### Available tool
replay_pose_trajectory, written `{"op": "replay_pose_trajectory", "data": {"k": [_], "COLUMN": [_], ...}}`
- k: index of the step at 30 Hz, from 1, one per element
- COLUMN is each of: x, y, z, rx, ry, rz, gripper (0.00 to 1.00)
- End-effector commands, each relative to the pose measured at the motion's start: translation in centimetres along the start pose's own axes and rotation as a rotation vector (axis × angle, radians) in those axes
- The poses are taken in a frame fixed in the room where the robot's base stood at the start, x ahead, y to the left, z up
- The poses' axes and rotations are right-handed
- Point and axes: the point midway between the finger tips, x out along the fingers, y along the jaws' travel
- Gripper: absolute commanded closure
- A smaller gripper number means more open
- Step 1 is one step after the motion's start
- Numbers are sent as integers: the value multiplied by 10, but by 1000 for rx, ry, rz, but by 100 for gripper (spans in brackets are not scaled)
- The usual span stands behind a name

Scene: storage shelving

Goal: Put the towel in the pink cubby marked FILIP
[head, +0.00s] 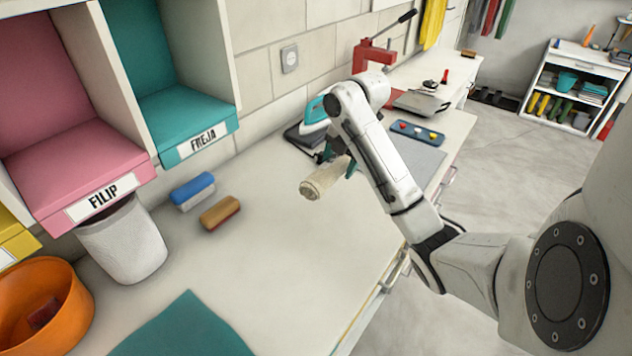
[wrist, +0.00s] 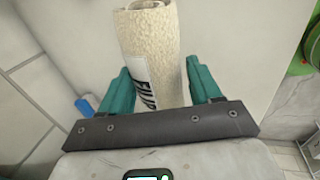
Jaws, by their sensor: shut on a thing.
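A rolled cream towel (head: 322,180) is held above the counter near the middle of the head view. In the wrist view the towel (wrist: 150,40) stands between the teal fingers, with a white label whose black letters are partly hidden. My gripper (wrist: 160,90) is shut on the towel; in the head view the gripper (head: 338,168) is partly hidden behind my arm and the towel. The pink cubby (head: 80,165) marked FILIP (head: 104,196) is at the left of the head view, apart from the towel. Its visible shelf is empty.
A teal cubby (head: 185,115) marked FREJA is right of the pink one. An iron (head: 317,112) stands behind the towel. The middle of the counter (head: 290,260) is clear.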

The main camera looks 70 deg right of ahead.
Motion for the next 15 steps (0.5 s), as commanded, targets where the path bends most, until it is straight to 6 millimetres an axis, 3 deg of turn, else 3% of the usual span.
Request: {"op": "replay_pose_trajectory", "data": {"k": [1, 9, 15], "x": [12, 40, 72], "y": [7, 41, 56], "z": [1, 20, 33], "rx": [-4, -4, 0], "ry": [2, 2, 2], "rz": [1, -1, -2], "gripper": [81, 81, 81]}}
